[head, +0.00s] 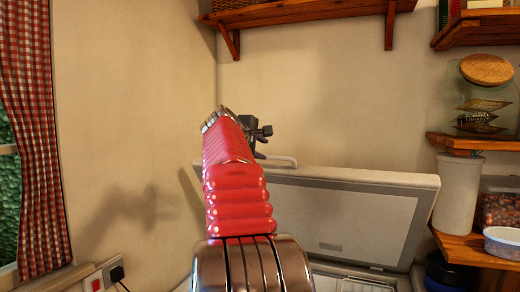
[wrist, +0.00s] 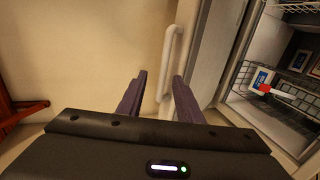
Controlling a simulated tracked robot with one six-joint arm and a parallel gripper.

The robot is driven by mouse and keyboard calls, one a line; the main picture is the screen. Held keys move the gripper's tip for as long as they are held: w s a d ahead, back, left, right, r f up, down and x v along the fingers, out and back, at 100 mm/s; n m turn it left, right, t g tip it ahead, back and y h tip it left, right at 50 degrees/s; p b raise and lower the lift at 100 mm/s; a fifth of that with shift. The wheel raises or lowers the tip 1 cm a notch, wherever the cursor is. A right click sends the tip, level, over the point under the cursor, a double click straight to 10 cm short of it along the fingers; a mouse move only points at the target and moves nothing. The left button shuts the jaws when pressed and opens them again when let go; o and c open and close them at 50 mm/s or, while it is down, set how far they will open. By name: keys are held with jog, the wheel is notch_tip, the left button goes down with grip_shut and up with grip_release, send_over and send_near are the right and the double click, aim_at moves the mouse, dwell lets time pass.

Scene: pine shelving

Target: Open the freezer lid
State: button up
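The freezer lid (head: 345,218) stands raised, its pale inner panel facing me in the head view. In the wrist view the lid (wrist: 215,50) rises beside the open interior. Its white bar handle (head: 275,160) is at the lid's upper left edge. The handle (wrist: 171,60) also shows in the wrist view, running between the lines of my two dark fingers. My gripper (wrist: 159,78) is open, with a clear gap between the fingers. I cannot tell whether either finger touches the handle. In the head view my gripper (head: 260,147) is small, dark and partly hidden by my red arm.
The freezer's wire basket (wrist: 245,75) holds several packages. A wooden shelf (head: 300,10) hangs above on the wall. At the right are shelves with a glass jar (head: 485,95), a white canister (head: 457,190) and tubs. A plugged socket (head: 105,275) and checked curtain (head: 40,130) are at the left.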

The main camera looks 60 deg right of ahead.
jog(key=shift+a+r, duration=0.1)
jog(key=shift+a, duration=0.25)
jog(key=shift+c, duration=0.2)
